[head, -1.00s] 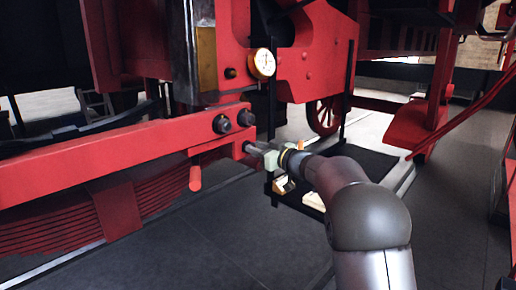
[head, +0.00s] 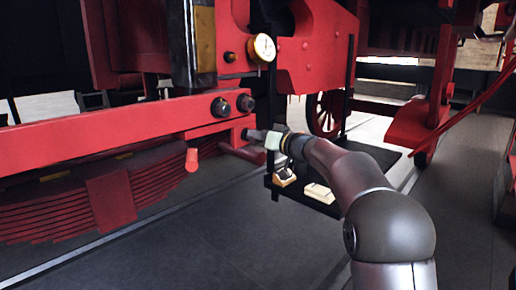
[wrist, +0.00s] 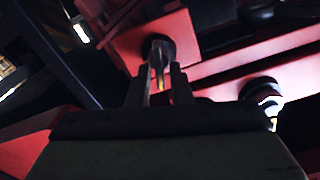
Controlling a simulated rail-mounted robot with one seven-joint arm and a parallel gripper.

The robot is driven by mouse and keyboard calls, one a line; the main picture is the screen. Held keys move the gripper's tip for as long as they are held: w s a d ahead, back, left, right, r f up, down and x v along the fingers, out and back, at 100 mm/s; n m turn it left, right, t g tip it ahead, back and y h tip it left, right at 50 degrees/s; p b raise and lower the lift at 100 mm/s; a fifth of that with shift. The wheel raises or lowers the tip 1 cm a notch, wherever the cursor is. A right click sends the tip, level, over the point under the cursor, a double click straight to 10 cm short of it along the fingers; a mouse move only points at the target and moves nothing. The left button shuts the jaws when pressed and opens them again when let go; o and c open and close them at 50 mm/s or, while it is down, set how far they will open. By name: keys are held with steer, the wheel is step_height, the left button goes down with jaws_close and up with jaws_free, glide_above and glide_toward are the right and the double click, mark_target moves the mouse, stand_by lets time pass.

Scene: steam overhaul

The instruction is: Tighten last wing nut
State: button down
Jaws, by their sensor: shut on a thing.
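In the head view my gripper (head: 249,134) reaches to the right end of the red beam (head: 110,130), low beside two dark round fasteners, a left one (head: 221,107) and a right one (head: 245,103). In the wrist view my two fingers (wrist: 157,84) point at a dark round fastener (wrist: 158,48) on a red face. They are closed around a narrow part with a yellowish glint, probably the wing nut (wrist: 160,80). Its wings cannot be made out. Another dark fastener (wrist: 262,91) with a bright edge sits to the right.
A round white gauge (head: 263,47) is above the beam. A red peg (head: 192,159) sticks down below it, by the leaf spring (head: 60,205). A dark stand (head: 345,175) holding pale blocks (head: 318,192) lies behind my arm. The floor in front is clear.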

steer(key=m+b, duration=0.1)
steer(key=m, duration=0.3)
steer(key=m+b, duration=0.1)
steer(key=m, duration=0.4)
steer(key=f+m, duration=0.1)
steer(key=m, duration=0.3)
steer(key=shift+w+d+m+b, duration=0.25)
steer(key=shift+w+m+b, duration=0.05)
steer(key=shift+m+b, duration=0.1)
steer(key=shift+a, duration=0.1)
stand_by(0.9)
steer(key=c, duration=1.6)
jaws_free()
steer(key=shift+a, duration=0.1)
steer(key=shift+o, duration=0.2)
steer(key=shift+d, duration=0.2)
